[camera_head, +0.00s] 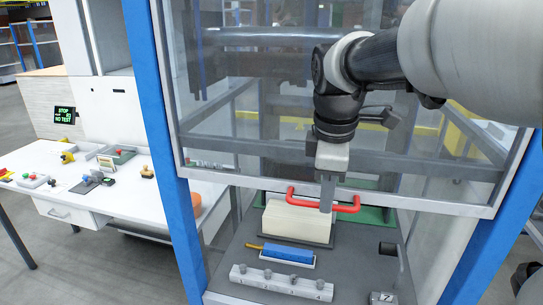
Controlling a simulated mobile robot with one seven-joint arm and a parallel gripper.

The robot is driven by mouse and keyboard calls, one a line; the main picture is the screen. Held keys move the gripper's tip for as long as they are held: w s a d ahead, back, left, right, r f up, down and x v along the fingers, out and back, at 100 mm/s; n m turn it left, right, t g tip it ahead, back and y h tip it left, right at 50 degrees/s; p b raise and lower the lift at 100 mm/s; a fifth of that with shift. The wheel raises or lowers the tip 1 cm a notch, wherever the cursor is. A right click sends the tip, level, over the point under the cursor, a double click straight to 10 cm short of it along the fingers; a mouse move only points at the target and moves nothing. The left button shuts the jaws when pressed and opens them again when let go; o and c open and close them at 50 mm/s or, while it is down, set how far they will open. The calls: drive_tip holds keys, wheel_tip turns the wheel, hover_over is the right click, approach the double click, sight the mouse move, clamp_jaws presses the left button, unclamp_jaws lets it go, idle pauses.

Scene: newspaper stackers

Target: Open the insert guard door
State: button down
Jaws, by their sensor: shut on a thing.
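The insert guard door (230,150) is a clear panel in a pale frame, set between two blue posts. Its lower rail runs above an opening into the machine. A red handle (345,208) sits at the middle of this lower rail. My gripper (326,205) points down from the arm and is shut on the red handle. The fingertips partly cover the bar, so the exact grip is hard to see.
Inside, below the door, lie a cream block (296,222), a blue block (288,253) and a grey knobbed bar (282,284). A white desk (110,190) with small parts and a display (64,115) stands at the left.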

drive_tip(key=c, duration=1.8)
unclamp_jaws()
drive_tip(key=shift+r, duration=0.1)
drive_tip(key=s+r, duration=0.1)
drive_tip(key=r, duration=0.4)
drive_tip(key=s+r, duration=0.1)
drive_tip(key=r, duration=0.5)
drive_tip(key=s+a+r, duration=0.1)
drive_tip(key=r, duration=0.5)
drive_tip(key=shift+s+f, duration=0.1)
drive_tip(key=s+f+m+t, duration=0.1)
drive_tip(key=s+f+m, duration=0.2)
drive_tip(key=f+m, duration=0.2)
drive_tip(key=s+f+m+t, duration=0.1)
drive_tip(key=s+f+m, duration=0.3)
drive_tip(key=f, duration=0.4)
drive_tip(key=s+f+m+t, duration=0.1)
drive_tip(key=s+f+m, duration=0.3)
drive_tip(key=f, duration=0.3)
drive_tip(key=shift+s+d+m+t+y, duration=0.15)
drive_tip(key=shift+d+m+t+y, duration=0.2)
drive_tip(key=shift+m, duration=0.45)
